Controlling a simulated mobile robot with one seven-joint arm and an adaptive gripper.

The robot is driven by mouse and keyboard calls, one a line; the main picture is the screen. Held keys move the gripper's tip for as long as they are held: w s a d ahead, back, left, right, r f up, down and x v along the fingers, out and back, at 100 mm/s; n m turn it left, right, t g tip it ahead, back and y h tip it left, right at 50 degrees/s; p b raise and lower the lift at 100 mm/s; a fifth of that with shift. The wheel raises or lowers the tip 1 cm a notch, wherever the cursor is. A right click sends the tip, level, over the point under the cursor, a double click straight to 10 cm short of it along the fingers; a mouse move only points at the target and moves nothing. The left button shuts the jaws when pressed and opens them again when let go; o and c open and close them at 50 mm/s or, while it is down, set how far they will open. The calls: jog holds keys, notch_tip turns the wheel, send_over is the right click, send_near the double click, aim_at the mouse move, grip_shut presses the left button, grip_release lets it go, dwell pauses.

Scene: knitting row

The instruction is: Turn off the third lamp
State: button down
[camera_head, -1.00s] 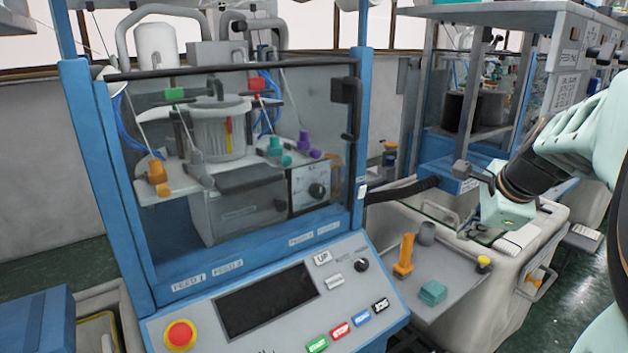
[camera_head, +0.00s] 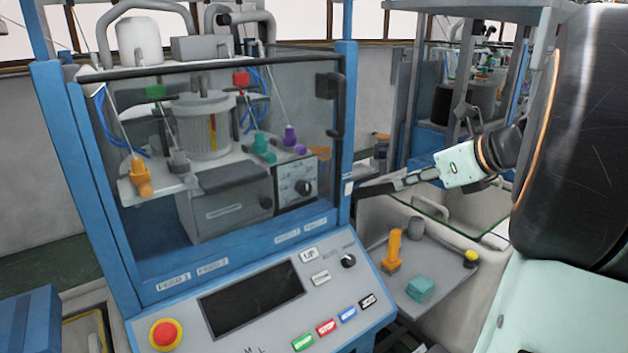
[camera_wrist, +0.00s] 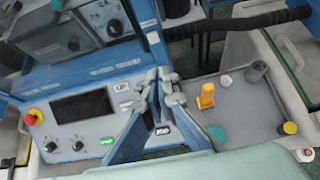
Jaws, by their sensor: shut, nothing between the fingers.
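No part is clearly recognisable as the third lamp, and I cannot tell which thing is meant. A blue-framed knitting machine (camera_head: 352,120) carries a sloped control panel (camera_head: 255,325). The panel bears green (camera_head: 303,342), red (camera_head: 326,328), blue (camera_head: 347,314) and black (camera_head: 368,301) buttons, a dark screen (camera_head: 252,297), knobs and a red emergency stop (camera_head: 166,335). My gripper (camera_head: 398,183) is right of the machine, pointing left, above the grey side tray. In the wrist view my gripper (camera_wrist: 161,76) is shut and empty, and its fingers cover part of the panel's right side.
The grey side tray (camera_head: 440,293) holds an orange part (camera_head: 393,252), a teal block (camera_head: 420,289), a grey cup and a yellow knob (camera_head: 471,257). A black hose (camera_wrist: 240,22) crosses behind the tray. A second machine stands at the back right.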

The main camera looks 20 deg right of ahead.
jog(key=p, duration=0.1)
send_near(349, 180)
jog(key=w+f, duration=0.3)
jog(key=f, duration=0.2)
jog(key=shift+w+a, duration=0.25)
jog(key=shift+a, duration=0.25)
jog(key=shift+r, duration=0.1)
jog(key=shift+w+a+r+p, duration=0.3)
jog(key=shift+w+r+p, duration=0.4)
jog(key=shift+p, duration=0.35)
jog(key=shift+f, duration=0.25)
